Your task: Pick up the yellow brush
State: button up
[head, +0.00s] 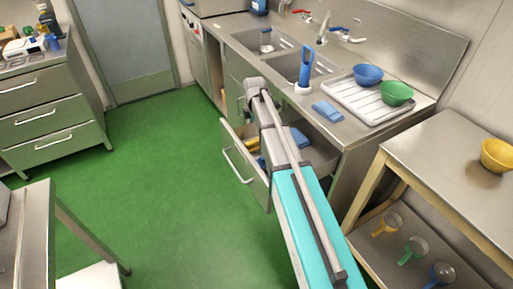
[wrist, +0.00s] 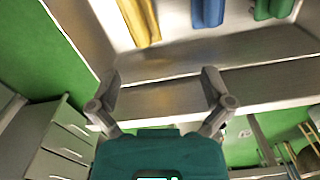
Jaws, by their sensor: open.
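The yellow brush (wrist: 138,20) lies in an open drawer (wrist: 175,55), at the top of the wrist view; only part of it shows, cut off by the frame edge. In the head view a yellow piece (head: 252,143) shows in the drawer (head: 240,172), partly hidden by my arm. My gripper (wrist: 160,76) is open and empty, its fingers wide apart over the drawer's front edge in the wrist view. The brush is apart from the fingers, beyond the left one. In the head view my arm hides most of the gripper.
A blue item (wrist: 207,12) and a green item (wrist: 272,8) lie in the same drawer, right of the yellow one. A sink counter (head: 345,130) with a blue bowl (head: 368,75) and green bowl (head: 396,93) stands above the drawer. Green floor (head: 150,190) is clear at left.

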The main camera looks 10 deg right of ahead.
aim_at(253, 146)
jog(key=shift+w+f+n, duration=0.15)
jog(key=shift+w+n, duration=0.5)
jog(key=shift+w, duration=0.2)
jog(key=shift+w+f+n, duration=0.1)
jog(key=shift+w+n, duration=0.55)
jog(key=shift+w, duration=0.15)
notch_tip(253, 146, down, 9)
jog(key=b, duration=0.9)
jog(key=shift+r, duration=0.2)
jog(key=shift+f, duration=0.1)
jog(key=shift+a+f+b, duration=0.15)
jog(key=shift+f+b, duration=2.35)
jog(key=shift+b, duration=0.1)
jog(key=c, duration=1.2)
jog(key=shift+o, duration=0.2)
jog(key=shift+r, duration=0.2)
notch_tip(253, 146, up, 10)
jog(key=p, duration=1)
jog(key=shift+f, duration=0.15)
